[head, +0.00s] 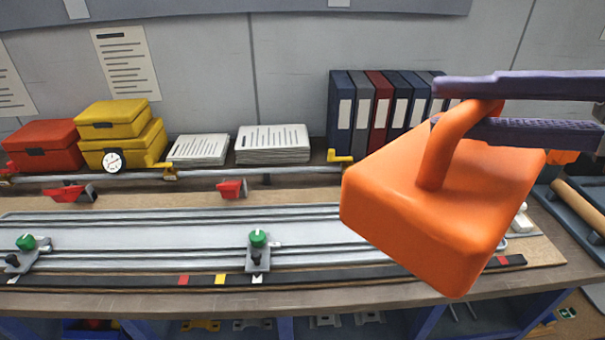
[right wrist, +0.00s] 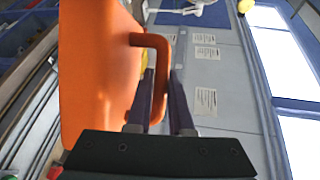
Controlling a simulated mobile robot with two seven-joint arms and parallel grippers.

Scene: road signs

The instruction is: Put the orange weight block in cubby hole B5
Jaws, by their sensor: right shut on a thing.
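The orange weight block (head: 415,210) hangs in the air above the right part of the workbench, its body tilted. My right gripper (head: 452,107) comes in from the right and is shut on the block's looped handle. In the right wrist view the block (right wrist: 95,75) fills the left side, with its handle passing between the fingers of my right gripper (right wrist: 163,85). Blue-framed openings (head: 365,328) show under the bench's front edge, but no label B5 is readable. My left gripper is not in view.
The workbench (head: 130,300) carries a metal rail track (head: 160,240) with green-knobbed clamps. Red and yellow boxes (head: 120,145), paper stacks (head: 272,143) and binders (head: 370,105) stand at the back. A dark tray (head: 580,215) lies at the right. The air left of the block is free.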

